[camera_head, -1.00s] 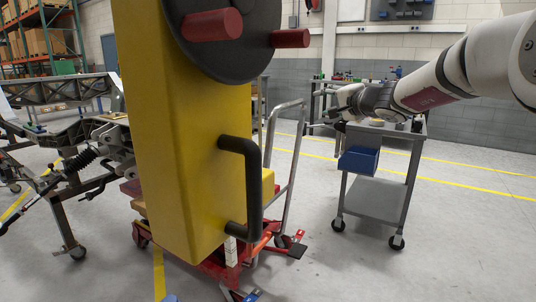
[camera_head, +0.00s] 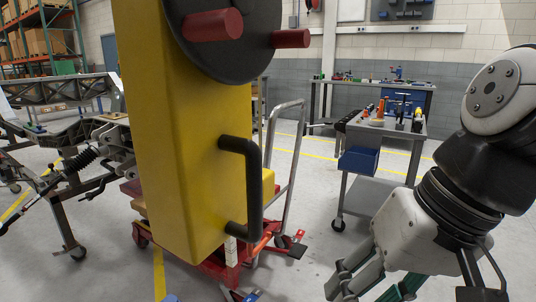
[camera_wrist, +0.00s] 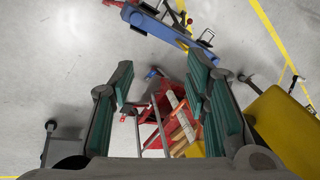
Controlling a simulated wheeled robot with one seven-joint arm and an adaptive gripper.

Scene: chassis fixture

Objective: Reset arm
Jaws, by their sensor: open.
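My gripper (camera_head: 372,282) is at the lower right in the head view, pointing down and left, in front of the grey cart. Its fingers have green pads, and part of them is cut off by the bottom edge. In the wrist view my gripper (camera_wrist: 160,82) is open, with a wide gap between its padded fingers. Nothing is held between them. Beyond the gap lie the floor and a red wheeled frame (camera_wrist: 160,130), well apart from the fingers.
A yellow block (camera_head: 180,150) with a black handle (camera_head: 254,190) fills the centre left. The grey cart (camera_head: 385,190) carries a blue bin (camera_head: 358,160) and small tools. A metal chassis frame (camera_head: 60,90) stands at left.

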